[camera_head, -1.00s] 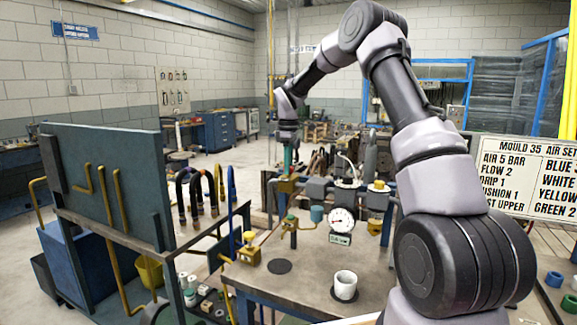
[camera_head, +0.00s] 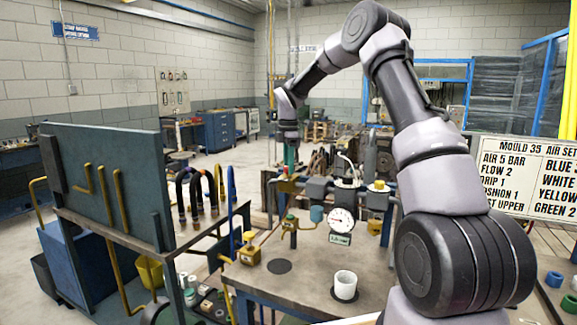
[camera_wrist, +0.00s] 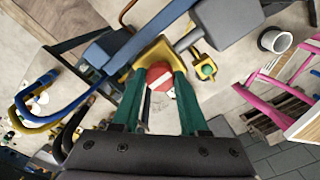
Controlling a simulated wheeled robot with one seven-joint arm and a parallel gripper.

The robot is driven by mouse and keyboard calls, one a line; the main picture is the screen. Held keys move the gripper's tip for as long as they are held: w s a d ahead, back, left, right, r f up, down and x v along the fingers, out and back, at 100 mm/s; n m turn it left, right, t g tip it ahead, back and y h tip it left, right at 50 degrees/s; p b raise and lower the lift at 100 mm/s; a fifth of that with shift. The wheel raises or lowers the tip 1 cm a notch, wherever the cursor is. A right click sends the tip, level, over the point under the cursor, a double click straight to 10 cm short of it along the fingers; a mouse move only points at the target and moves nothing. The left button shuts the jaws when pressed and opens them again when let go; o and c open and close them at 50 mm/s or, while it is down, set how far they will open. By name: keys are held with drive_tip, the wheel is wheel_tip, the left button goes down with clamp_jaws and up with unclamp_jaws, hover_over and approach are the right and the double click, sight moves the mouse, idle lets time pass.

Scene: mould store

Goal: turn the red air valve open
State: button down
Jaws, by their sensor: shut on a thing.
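The red valve (camera_wrist: 160,77) is a round red knob with a pale stripe across its face, in the wrist view. It sits at a yellow fitting (camera_wrist: 150,56) below a blue bar. My gripper (camera_wrist: 158,84) has green fingers, one on each side of the red knob, shut on it. In the head view my gripper (camera_head: 289,155) points down at the back end of the pipe assembly, over a yellow block (camera_head: 287,184).
A pressure gauge (camera_head: 341,219), a white cup (camera_head: 345,285) and other yellow fittings are on or above the bench (camera_head: 305,285). A dark upright panel (camera_head: 105,185) and curved hoses (camera_head: 197,190) stand left. A printed sign (camera_head: 525,180) is at right.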

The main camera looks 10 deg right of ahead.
idle(0.4)
drive_tip(key=shift+c, duration=2.2)
unclamp_jaws()
wheel_tip(320, 180, up, 11)
